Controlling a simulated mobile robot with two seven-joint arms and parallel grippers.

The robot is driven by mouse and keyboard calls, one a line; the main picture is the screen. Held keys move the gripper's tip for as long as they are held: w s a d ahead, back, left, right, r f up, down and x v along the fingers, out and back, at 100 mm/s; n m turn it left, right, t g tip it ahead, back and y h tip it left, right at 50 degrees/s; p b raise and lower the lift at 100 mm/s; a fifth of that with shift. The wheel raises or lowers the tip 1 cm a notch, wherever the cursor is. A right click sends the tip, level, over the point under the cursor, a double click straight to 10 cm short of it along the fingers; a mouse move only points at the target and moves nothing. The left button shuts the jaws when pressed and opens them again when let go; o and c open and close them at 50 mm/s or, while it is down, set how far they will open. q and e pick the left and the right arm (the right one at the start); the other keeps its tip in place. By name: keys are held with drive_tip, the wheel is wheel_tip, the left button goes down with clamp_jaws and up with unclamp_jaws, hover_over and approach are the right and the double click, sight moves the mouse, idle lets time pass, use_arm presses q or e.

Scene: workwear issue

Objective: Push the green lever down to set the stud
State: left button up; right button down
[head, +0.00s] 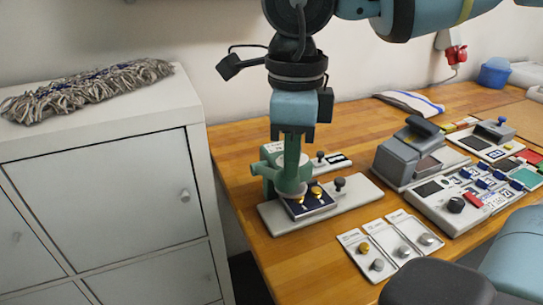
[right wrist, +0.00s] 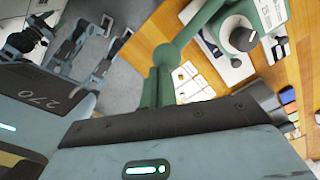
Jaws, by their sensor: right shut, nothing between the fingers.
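The green press (head: 268,168) stands on a grey base plate (head: 352,200) on the wooden table. My right gripper (head: 291,150) points straight down over it, shut and empty. Its fingertips are at or close to the green lever and round press head; I cannot tell whether they touch. A dark navy patch (head: 318,203) with gold studs lies under the press head, partly hidden. In the right wrist view the green lever (right wrist: 190,35) runs beside the fingers (right wrist: 157,88).
Small cards with gold and silver studs (head: 363,249) lie at the table front. A grey device (head: 410,150) and a panel of labelled parts (head: 455,205) stand to the right. A white cabinet (head: 120,195) with a mop head (head: 90,90) stands left.

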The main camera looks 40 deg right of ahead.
drive_tip(key=shift+r+p, duration=0.55)
drive_tip(key=shift+r, duration=0.85)
drive_tip(key=shift+r+p, duration=0.55)
drive_tip(key=shift+r, duration=0.7)
use_arm(q)
drive_tip(key=shift+t, duration=0.4)
drive_tip(key=w+r, duration=0.2)
drive_tip(key=r, duration=0.1)
drive_tip(key=r+p, duration=0.1)
drive_tip(key=shift+w+r, duration=0.15)
drive_tip(key=shift+w, duration=0.25)
use_arm(e)
wheel_tip(320, 180, up, 2)
drive_tip(key=shift+r, duration=0.25)
use_arm(q)
drive_tip(key=shift+s, duration=0.2)
use_arm(e)
drive_tip(key=shift+f, duration=0.1)
